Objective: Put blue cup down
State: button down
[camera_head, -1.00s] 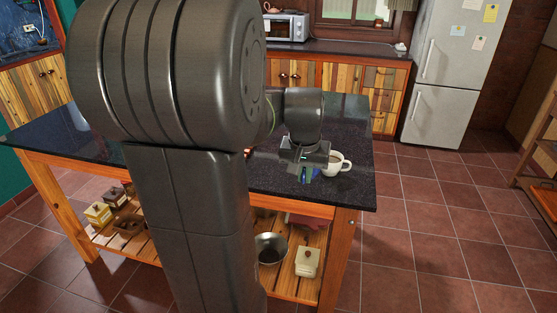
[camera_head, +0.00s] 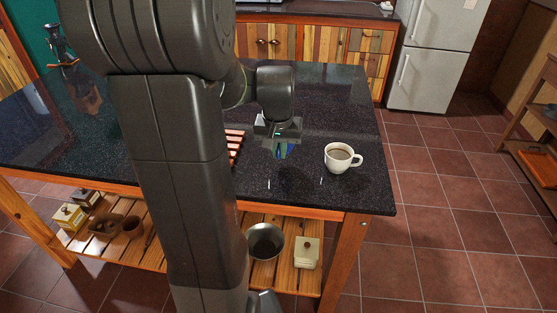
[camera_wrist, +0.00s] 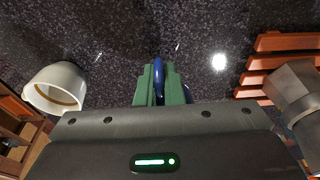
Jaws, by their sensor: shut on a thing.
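My gripper (camera_head: 280,136) is over the dark countertop (camera_head: 345,105), left of the white cup. It is shut on a blue cup (camera_head: 281,149), which is mostly hidden by the fingers in the head view. In the wrist view, a thin blue part of the cup (camera_wrist: 158,75), seemingly its handle, stands between the green fingers (camera_wrist: 159,85). Most of the cup is hidden under the gripper there. I cannot tell whether the cup touches the countertop.
A white cup with brown contents (camera_head: 338,158) stands right of my gripper. A red slatted rack (camera_head: 235,147) lies to the left, partly behind my arm. Bare countertop lies in front of the gripper.

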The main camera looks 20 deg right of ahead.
jog(key=shift+s+a+x, duration=0.1)
jog(key=shift+s+x, duration=0.1)
jog(key=shift+x, duration=0.9)
jog(key=shift+s+a+x, duration=0.1)
jog(key=shift+s+x, duration=0.05)
jog(key=shift+x, duration=0.9)
jog(key=shift+f, duration=0.15)
jog(key=c, duration=1.5)
grip_release()
jog(key=shift+c, duration=0.2)
jog(key=v, duration=1.2)
